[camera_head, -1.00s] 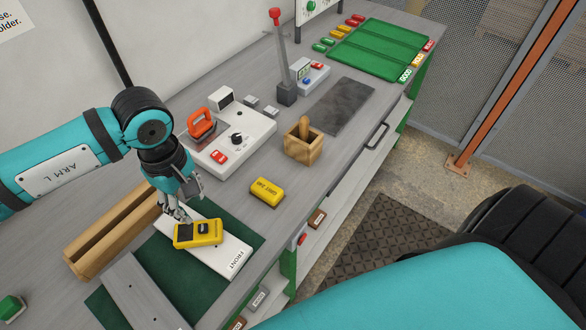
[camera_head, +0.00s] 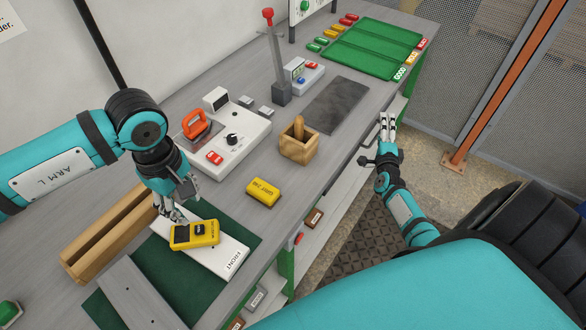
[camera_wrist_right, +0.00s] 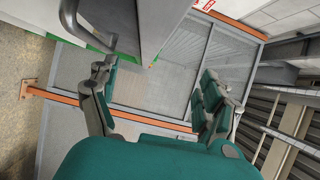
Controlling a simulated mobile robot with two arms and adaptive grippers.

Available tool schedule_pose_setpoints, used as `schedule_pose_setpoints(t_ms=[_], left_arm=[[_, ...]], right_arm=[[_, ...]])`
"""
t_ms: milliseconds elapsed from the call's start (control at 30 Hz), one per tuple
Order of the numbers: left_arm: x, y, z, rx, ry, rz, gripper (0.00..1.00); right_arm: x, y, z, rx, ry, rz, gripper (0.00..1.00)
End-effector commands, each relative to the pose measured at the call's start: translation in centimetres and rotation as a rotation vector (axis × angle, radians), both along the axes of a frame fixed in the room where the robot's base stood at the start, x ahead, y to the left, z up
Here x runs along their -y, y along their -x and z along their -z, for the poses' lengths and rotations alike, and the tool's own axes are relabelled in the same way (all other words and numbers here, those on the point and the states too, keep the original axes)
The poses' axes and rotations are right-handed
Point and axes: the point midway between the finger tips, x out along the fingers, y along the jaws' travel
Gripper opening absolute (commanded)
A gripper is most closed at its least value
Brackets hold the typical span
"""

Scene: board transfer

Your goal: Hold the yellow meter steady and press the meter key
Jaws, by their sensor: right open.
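The yellow meter (camera_head: 212,232) lies on the white board marked FRONT (camera_head: 229,250), over the dark green mat (camera_head: 185,293). It has a dark display and a small dark key on top. My left gripper (camera_head: 175,217) is at the meter's upper-left edge, its fingers at or touching it. The meter hides the fingertips, so I cannot tell if they grip it. My right gripper (camera_head: 387,122) is open and empty beyond the bench's front edge, far right of the meter. In the right wrist view its spread fingers (camera_wrist_right: 160,95) have nothing between them.
A yellow block (camera_head: 263,194) lies right of the meter. A wooden box (camera_head: 298,153) with a peg, a white control panel (camera_head: 232,165) with a red handle, and a tall red-topped lever (camera_head: 276,55) stand farther back. A wooden rail (camera_head: 105,240) is left. The bench's front handle is near my right gripper.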

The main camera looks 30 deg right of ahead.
Motion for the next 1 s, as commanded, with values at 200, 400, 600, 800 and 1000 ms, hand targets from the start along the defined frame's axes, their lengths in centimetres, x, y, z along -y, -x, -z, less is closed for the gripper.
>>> schedule_pose_setpoints(t_ms=[200, 400, 600, 800, 1000], left_arm=[[0.0, 0.0, 0.0, 0.000, 0.000, 0.000, 0.38], [0.0, 0.0, 0.0, 0.000, 0.000, 0.000, 0.38], [0.0, 0.0, 0.0, 0.000, 0.000, 0.000, 0.38], [0.0, 0.0, 0.0, 0.000, 0.000, 0.000, 0.38], [0.0, 0.0, 0.0, 0.000, 0.000, 0.000, 0.38]], right_arm=[[-1.6, -4.8, -12.4, -0.084, 0.575, -0.128, 0.81], [-9.4, -8.2, -20.7, -0.229, 1.336, -0.220, 0.81], [-20.1, -8.6, -24.5, -0.256, 2.175, -0.157, 0.81], [-30.2, -5.5, -23.9, -0.069, 2.942, 0.144, 0.81], [-37.3, 0.3, -19.8, -0.278, -2.626, -0.565, 0.81]])
